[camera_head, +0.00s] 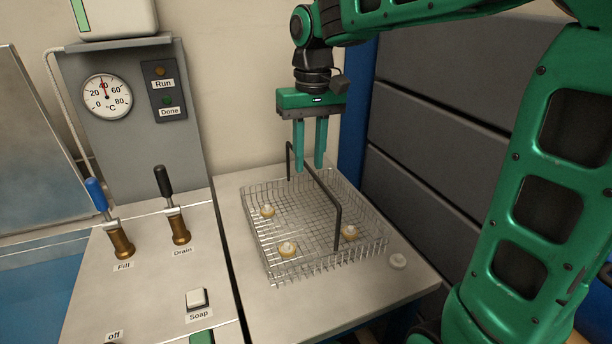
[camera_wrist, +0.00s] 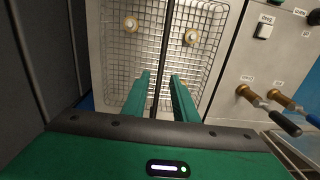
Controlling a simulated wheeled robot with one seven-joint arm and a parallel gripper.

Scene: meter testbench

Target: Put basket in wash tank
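The wire basket (camera_head: 318,265) sits on the light bench top beside the control panel, with three small brass-and-white parts in it. Its dark handle (camera_head: 335,215) stands upright across it. My gripper (camera_head: 310,168) is above the far part of the basket, pointing down, with its two green fingers apart and its tips near handle height. In the wrist view the basket (camera_wrist: 210,70) lies below and the handle (camera_wrist: 165,45) runs between the open fingers (camera_wrist: 161,80). Whether the tips reach past the bar is unclear. The wash tank is not clearly identifiable; only a steel-and-blue structure (camera_head: 35,290) shows at the left edge.
The panel left of the basket carries the Fill lever (camera_head: 105,215), Drain lever (camera_head: 172,205) and Soap switch (camera_head: 196,299). A temperature gauge (camera_head: 106,97) stands behind. A dark grey wall (camera_head: 450,120) is close on the right.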

